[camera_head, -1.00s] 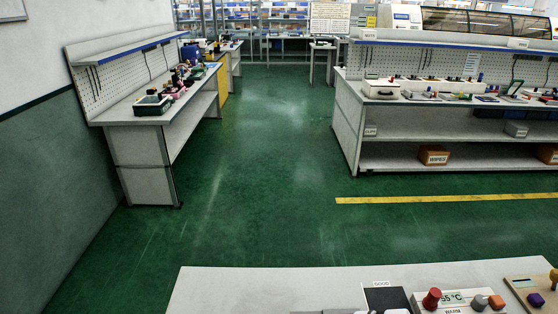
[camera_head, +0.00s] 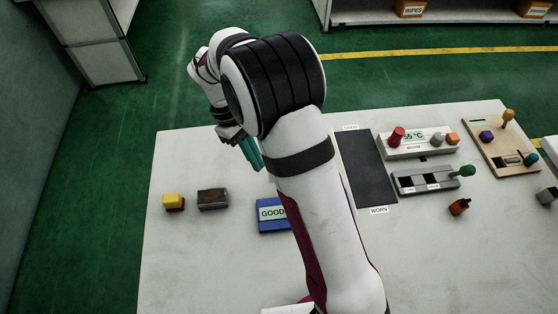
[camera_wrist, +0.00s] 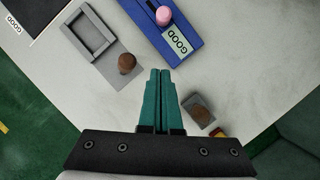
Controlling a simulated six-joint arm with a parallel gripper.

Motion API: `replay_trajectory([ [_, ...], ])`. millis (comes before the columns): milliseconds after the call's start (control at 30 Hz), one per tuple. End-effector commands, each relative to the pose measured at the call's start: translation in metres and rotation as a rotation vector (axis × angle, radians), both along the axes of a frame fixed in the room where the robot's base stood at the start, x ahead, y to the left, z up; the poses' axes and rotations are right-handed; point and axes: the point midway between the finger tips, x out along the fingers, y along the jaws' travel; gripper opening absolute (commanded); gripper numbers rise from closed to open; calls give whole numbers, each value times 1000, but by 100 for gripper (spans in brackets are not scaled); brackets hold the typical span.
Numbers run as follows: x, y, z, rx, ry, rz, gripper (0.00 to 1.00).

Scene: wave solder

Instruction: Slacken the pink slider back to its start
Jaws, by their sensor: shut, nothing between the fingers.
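The pink slider knob (camera_wrist: 164,15) sits on a blue block (camera_wrist: 181,45) with a "GOOD" label, at the top of the wrist view. The blue block (camera_head: 270,228) also shows in the head view, partly behind my arm, which hides the pink knob there. My gripper (camera_wrist: 160,72) has its teal fingers shut together and empty, pointing toward the blue block and apart from the knob. In the head view my gripper (camera_head: 252,155) hangs over the table behind the blue block.
A grey recessed fixture with a brown knob (camera_wrist: 127,63) lies left of my fingers in the wrist view. A dark block (camera_head: 212,199) and a yellow block (camera_head: 174,201) stand at left. A black mat (camera_head: 368,170) and several knobbed devices (camera_head: 418,143) fill the right.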

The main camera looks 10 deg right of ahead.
Motion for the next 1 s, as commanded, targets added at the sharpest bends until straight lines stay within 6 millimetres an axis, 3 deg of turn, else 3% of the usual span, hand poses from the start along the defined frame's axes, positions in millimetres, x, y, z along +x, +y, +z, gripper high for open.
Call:
replay_trajectory([
  [400,-25,-24,-82,0,4,-6,0],
  [700,-51,-50,-82,2,-1,-7,0],
  [1000,-53,-52,-82,2,0,-7,0],
])
